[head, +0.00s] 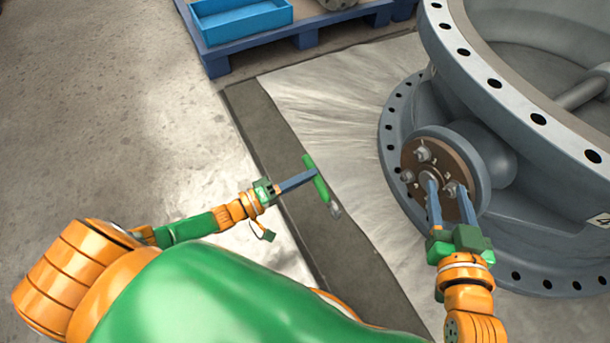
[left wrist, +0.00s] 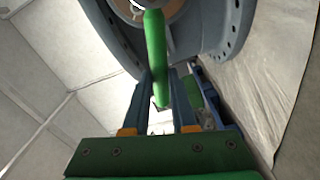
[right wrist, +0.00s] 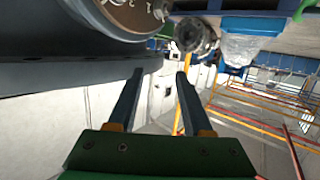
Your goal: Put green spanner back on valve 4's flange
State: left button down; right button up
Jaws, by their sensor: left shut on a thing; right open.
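The green spanner (head: 316,180) is held by my left gripper (head: 313,176), which is shut on its bar. The spanner's grey end (head: 335,209) points down and toward the valve. In the left wrist view the green bar (left wrist: 155,45) stands between the fingers. Valve 4 (head: 520,110) is the large grey body at the right, with part of a "4" label at the edge. Its round brown-faced flange (head: 412,160) has bolts and is apart from the spanner, to its right. My right gripper (head: 447,188) is open, its fingers in front of the flange's lower part; contact cannot be told.
A blue crate (head: 240,22) sits on a blue pallet (head: 300,38) at the back. A pale sheet (head: 325,90) lies on the floor between the spanner and the valve, with a dark strip (head: 265,135) along its left. The grey floor at left is clear.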

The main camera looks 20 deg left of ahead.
jog(key=s+d+f+g+h+p, duration=0.1)
jog(key=s+d+f+g+p, duration=0.1)
jog(key=s+f+g, duration=0.5)
jog(key=s+d+f+g+h+p, duration=0.1)
jog(key=s+d+f+g+h, duration=0.15)
jog(key=s+f+g, duration=0.4)
jog(key=s+f+p, duration=0.3)
jog(key=f+p, duration=0.2)
jog(key=f, duration=0.6)
jog(key=shift+d+f+m+t, duration=0.35)
jog(key=shift+d+m+t, duration=0.05)
jog(key=shift+t, duration=0.05)
jog(key=shift+s+y, duration=0.1)
jog(key=shift+y, duration=0.15)
